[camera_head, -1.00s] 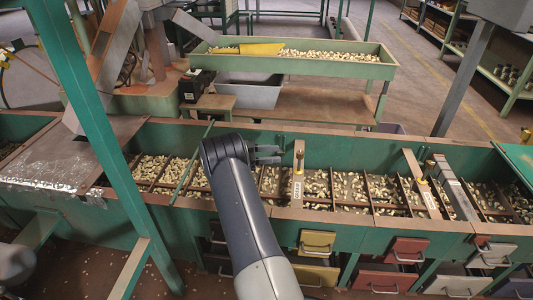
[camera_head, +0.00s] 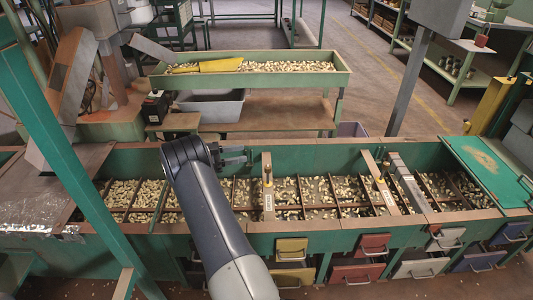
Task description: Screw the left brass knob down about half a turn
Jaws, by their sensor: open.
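The left brass knob (camera_head: 268,178) is small and sits on an upright, pale wooden slat (camera_head: 267,202) with a white label, standing in the long hopper trough. A second brass knob (camera_head: 381,181) is on a similar labelled slat (camera_head: 388,198) farther right. My gripper (camera_head: 247,155) is open and empty. Its dark fingers point right, with the tips just left of the left slat's top and a little above the knob in the picture. It looks apart from the knob, but depth is hard to judge.
The green trough (camera_head: 320,160) holds nuts between thin dividers. Below it are coloured drawers, including a yellow one (camera_head: 291,247) and a red one (camera_head: 373,243). A raised green nut tray (camera_head: 250,78) stands behind. A green lid (camera_head: 490,170) lies at the right end.

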